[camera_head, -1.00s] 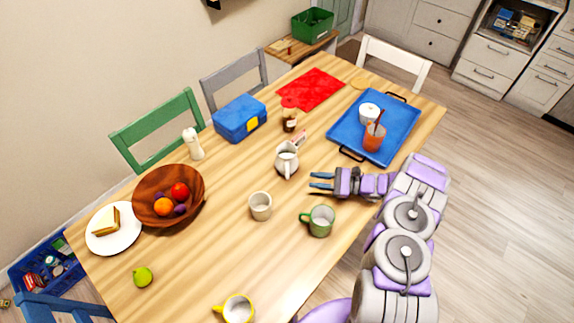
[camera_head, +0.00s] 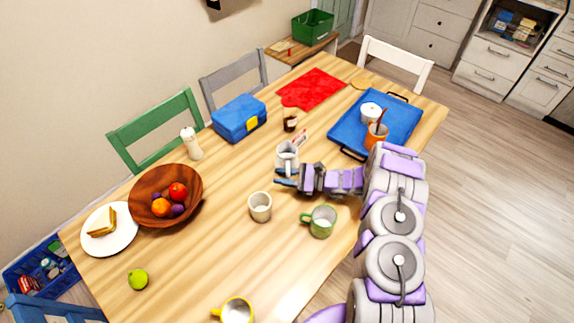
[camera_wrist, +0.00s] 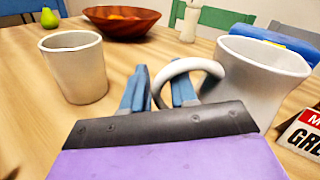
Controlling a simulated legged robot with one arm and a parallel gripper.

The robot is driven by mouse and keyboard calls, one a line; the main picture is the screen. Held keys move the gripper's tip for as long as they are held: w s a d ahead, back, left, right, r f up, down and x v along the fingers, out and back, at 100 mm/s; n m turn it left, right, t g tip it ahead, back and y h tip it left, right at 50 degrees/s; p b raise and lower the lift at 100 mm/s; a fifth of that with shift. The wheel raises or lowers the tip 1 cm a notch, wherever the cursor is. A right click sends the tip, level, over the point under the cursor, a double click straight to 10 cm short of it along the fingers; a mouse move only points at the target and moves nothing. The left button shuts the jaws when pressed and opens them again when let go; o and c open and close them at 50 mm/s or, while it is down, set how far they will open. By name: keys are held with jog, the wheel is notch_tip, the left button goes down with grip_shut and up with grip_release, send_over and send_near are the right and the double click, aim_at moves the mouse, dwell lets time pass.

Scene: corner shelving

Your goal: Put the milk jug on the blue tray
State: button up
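The milk jug (camera_head: 288,154) is white and stands upright on the table, left of the blue tray (camera_head: 350,134). In the wrist view the jug (camera_wrist: 262,85) is at the right, its looped handle turned toward my gripper. My gripper (camera_head: 284,178) is at the near side of the jug. In the wrist view its blue fingers (camera_wrist: 160,90) are apart, with part of the handle between them and the right finger showing within the loop. Whether they touch the handle I cannot tell. The tray holds a white bowl (camera_head: 370,112) and an orange cup (camera_head: 376,135).
A beige cup (camera_head: 260,206) and a green mug (camera_head: 320,221) stand close to my gripper. A small red-and-white box (camera_head: 301,137) and a dark jar (camera_head: 290,121) stand behind the jug. The blue lunchbox (camera_head: 239,120) is farther left.

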jog(key=shift+c, duration=0.2)
grip_shut()
dwell(0.4)
